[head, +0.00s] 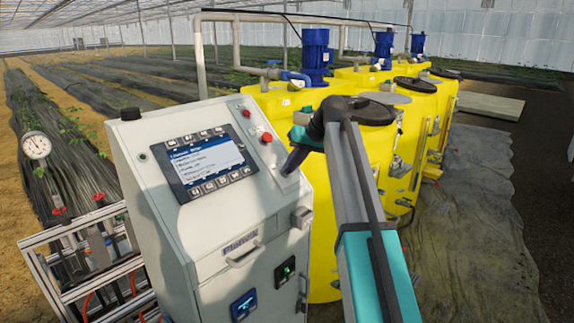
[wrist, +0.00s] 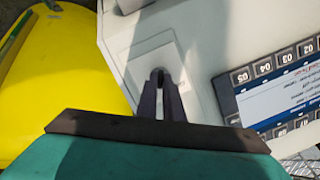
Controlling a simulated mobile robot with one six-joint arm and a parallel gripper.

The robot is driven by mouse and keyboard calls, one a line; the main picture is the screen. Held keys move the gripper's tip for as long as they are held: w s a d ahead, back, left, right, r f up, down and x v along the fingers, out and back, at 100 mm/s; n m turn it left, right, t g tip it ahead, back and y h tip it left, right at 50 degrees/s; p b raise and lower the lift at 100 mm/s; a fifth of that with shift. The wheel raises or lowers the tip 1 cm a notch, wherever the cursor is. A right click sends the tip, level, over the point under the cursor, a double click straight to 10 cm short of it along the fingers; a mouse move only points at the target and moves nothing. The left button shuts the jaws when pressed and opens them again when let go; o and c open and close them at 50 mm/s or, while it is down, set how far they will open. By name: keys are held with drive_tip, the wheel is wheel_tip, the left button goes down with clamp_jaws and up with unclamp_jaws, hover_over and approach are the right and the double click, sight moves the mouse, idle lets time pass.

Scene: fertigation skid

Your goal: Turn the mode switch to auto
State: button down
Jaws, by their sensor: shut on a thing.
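The mode switch is a small dark knob (wrist: 158,72) on a pale square plate (wrist: 141,74) of the grey control cabinet (head: 221,244). My gripper (head: 289,170) reaches down to the right edge of the cabinet's sloping top panel, right of the screen. In the wrist view its two dark fingers (wrist: 161,84) are shut on the knob from both sides. The fingers hide most of the knob, so its pointing direction and any position labels cannot be read. In the head view the knob is hidden behind my gripper.
A screen with buttons (head: 204,161) sits on the panel, with two red buttons (head: 266,137) between it and my arm. Yellow tanks (head: 365,150) with blue motors stand close behind. A pipe frame with a gauge (head: 37,146) stands at left.

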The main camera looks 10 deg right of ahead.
drive_tip(key=shift+s+d+f+m+y, duration=0.1)
drive_tip(key=shift+m+y, duration=0.05)
drive_tip(key=shift+m, duration=0.45)
drive_tip(key=shift+s+d+f+m+y, duration=0.1)
drive_tip(key=shift+m+y, duration=0.05)
drive_tip(key=shift+m, duration=0.45)
drive_tip(key=c, duration=1.9)
unclamp_jaws()
drive_tip(key=shift+r, duration=0.1)
drive_tip(key=shift+w+a, duration=0.1)
drive_tip(key=shift+r+p, duration=0.15)
drive_tip(key=shift+p, duration=0.15)
drive_tip(key=shift+p+v, duration=0.5)
drive_tip(key=shift+v, duration=0.35)
drive_tip(key=p+v, duration=0.5)
drive_tip(key=v, duration=0.7)
drive_tip(key=shift+p, duration=0.3)
